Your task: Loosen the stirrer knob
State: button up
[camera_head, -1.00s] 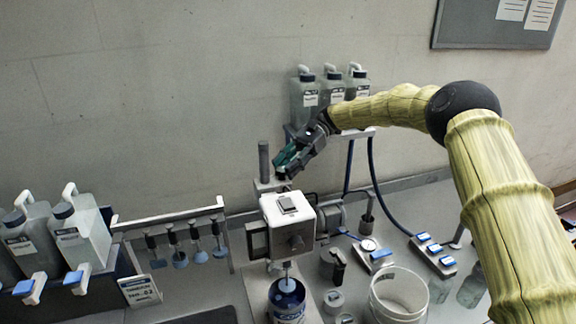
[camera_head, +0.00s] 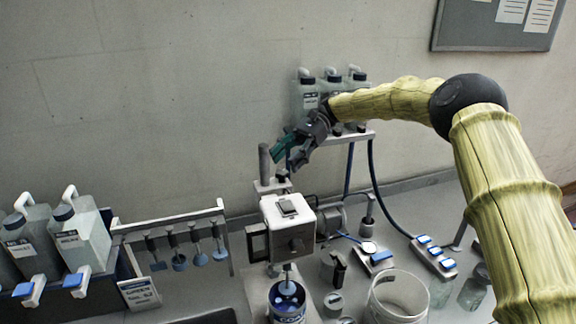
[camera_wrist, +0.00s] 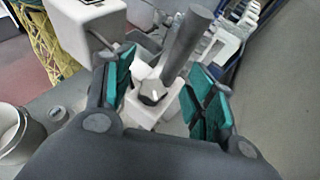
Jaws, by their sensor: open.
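The stirrer is a white motor box (camera_head: 290,217) with a shaft over a blue can (camera_head: 287,300). Behind it stands a grey post (camera_head: 264,160) with a pale clamp block (camera_head: 268,187). A small dark knob (camera_head: 282,175) sits on the clamp. My gripper (camera_head: 288,157) is open just above the knob, pointing down. In the wrist view the knob (camera_wrist: 152,91) shows grey and faceted on the block, between my two green-padded fingers (camera_wrist: 164,92), with a gap on each side. The post (camera_wrist: 186,46) rises close beside it. I see no contact.
White bottles on a raised shelf (camera_head: 355,137) stand behind and right of my gripper. A rack (camera_head: 170,220) of hanging stirrers is at the left.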

notch_tip(320, 180, up, 6)
jog(key=shift+r, duration=0.25)
